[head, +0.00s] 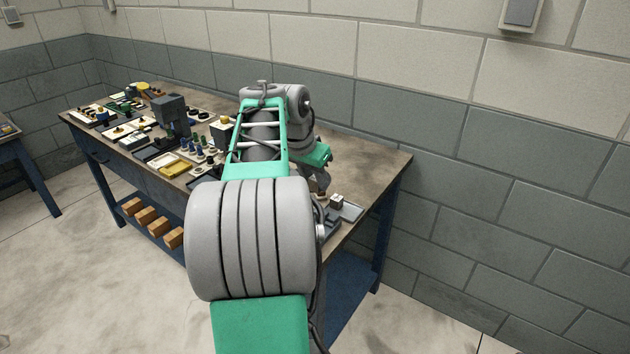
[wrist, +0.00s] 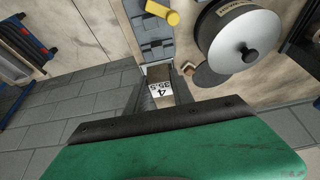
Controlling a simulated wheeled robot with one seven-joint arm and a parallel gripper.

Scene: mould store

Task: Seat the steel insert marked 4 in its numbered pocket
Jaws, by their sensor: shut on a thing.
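My gripper (wrist: 160,80) is shut on the steel insert (wrist: 162,92), whose white label reads 4 and 35.5 in the wrist view. The insert is between the fingers, in front of the green gripper body. A blue-grey block with recesses (wrist: 152,49) lies beyond the fingertips; I cannot tell whether the insert touches it, and I cannot read any pocket numbers. In the head view my gripper (head: 320,185) is low over the right end of the bench, partly hidden by my arm, and the insert cannot be made out.
A large round grey lidded thing with a dark knob (wrist: 238,40) stands right of the block, with a yellow cylinder (wrist: 173,18) near it. The wooden-topped bench (head: 375,160) holds many small parts at left. Its back right corner is clear. A block wall (head: 480,150) stands behind.

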